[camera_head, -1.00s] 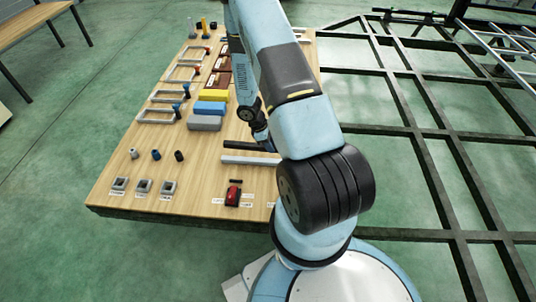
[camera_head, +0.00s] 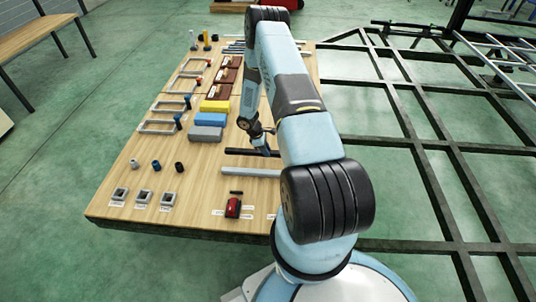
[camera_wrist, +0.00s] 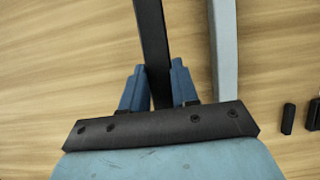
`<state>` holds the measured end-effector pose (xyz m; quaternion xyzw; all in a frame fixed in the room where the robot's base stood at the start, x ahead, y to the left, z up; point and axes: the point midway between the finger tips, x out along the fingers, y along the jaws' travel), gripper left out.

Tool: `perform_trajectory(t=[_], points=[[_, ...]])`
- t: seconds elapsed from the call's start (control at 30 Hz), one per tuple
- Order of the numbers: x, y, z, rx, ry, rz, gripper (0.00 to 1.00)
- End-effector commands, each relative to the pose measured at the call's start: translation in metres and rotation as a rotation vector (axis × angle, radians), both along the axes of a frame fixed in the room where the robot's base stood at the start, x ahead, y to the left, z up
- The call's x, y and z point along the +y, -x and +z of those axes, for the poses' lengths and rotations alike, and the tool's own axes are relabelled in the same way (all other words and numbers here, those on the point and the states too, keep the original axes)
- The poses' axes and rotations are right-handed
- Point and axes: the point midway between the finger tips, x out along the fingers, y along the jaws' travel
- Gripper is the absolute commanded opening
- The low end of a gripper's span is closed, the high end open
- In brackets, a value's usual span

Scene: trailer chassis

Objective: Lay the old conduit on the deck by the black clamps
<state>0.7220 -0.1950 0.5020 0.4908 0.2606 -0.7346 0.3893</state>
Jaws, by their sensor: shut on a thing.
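A long dark bar (camera_head: 240,151), which looks like the old conduit, is in the middle of the wooden top. My gripper (camera_head: 266,151) is shut on it. In the wrist view the dark bar (camera_wrist: 150,35) runs between the two blue fingers of my gripper (camera_wrist: 158,75) and continues out past the top edge. Whether the bar touches the wood or hangs just above it, I cannot tell. A pale grey bar (camera_head: 248,172) lies parallel, a little nearer the front, and shows right of the dark bar in the wrist view (camera_wrist: 224,50). I cannot pick out the black clamps with certainty.
Blue-grey and yellow blocks (camera_head: 214,106) stand left of my gripper. A red device (camera_head: 233,207) and a small black piece (camera_head: 236,192) lie toward the front. Several small fittings and square sockets (camera_head: 143,196) are at the front left. Open chassis beams (camera_head: 440,150) fill the right.

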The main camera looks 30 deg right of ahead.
Motion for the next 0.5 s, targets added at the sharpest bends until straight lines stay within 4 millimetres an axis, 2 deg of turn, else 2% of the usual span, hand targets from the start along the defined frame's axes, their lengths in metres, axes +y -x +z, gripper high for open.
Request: perform_trajectory(t=[0.27,0.5], points=[[-0.003,-0.009,-0.012,0.001,0.000,0.000,0.00],[-0.003,-0.010,-0.040,0.002,0.000,0.001,0.00]])
